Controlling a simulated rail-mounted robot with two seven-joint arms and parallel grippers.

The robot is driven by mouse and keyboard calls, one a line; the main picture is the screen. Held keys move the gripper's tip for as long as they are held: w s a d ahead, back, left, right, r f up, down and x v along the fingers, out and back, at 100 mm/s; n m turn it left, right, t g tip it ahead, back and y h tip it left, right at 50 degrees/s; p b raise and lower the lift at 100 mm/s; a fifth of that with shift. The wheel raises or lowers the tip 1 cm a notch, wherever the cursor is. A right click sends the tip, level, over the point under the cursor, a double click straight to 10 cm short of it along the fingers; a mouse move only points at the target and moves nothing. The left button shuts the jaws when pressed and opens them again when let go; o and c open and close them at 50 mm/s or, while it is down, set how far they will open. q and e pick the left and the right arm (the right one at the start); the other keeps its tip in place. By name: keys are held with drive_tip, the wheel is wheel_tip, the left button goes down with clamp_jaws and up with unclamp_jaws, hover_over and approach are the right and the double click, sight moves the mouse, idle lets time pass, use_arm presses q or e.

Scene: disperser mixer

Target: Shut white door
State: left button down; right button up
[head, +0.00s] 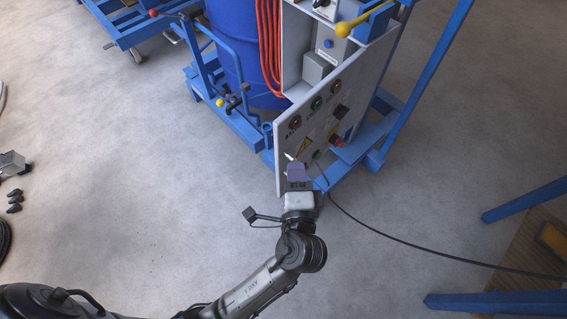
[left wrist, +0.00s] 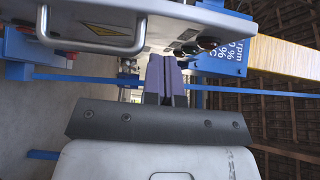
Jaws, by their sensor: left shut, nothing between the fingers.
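The white door (head: 362,78) carries lamps, buttons and a yellow warning triangle on its front. It stands open from the white cabinet (head: 292,45), whose inside shows behind its upper edge. My left gripper (head: 291,158) is shut and empty, in front of the door's lower left part. In the left wrist view the door (left wrist: 170,12) fills the top, with a silver handle (left wrist: 95,40) at its left. The purple fingers (left wrist: 166,62) are together just below the door, right of the handle; I cannot tell if they touch it. My right gripper is not in view.
A blue frame (head: 240,122) with a blue drum (head: 232,45) and an orange hose (head: 268,45) stands behind the door. A black cable (head: 400,238) runs right across the floor. Blue beams (head: 495,303) lie at lower right. The floor at left is mostly clear.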

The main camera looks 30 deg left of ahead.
sight(283, 149)
use_arm(q)
drive_tip(key=shift+w+a+b, duration=0.2)
drive_tip(key=shift+a+b, duration=0.05)
drive_tip(key=shift+a, duration=0.6)
drive_tip(key=shift+w+a+b, duration=0.15)
drive_tip(key=shift+a+b, duration=0.05)
drive_tip(key=shift+a, duration=0.65)
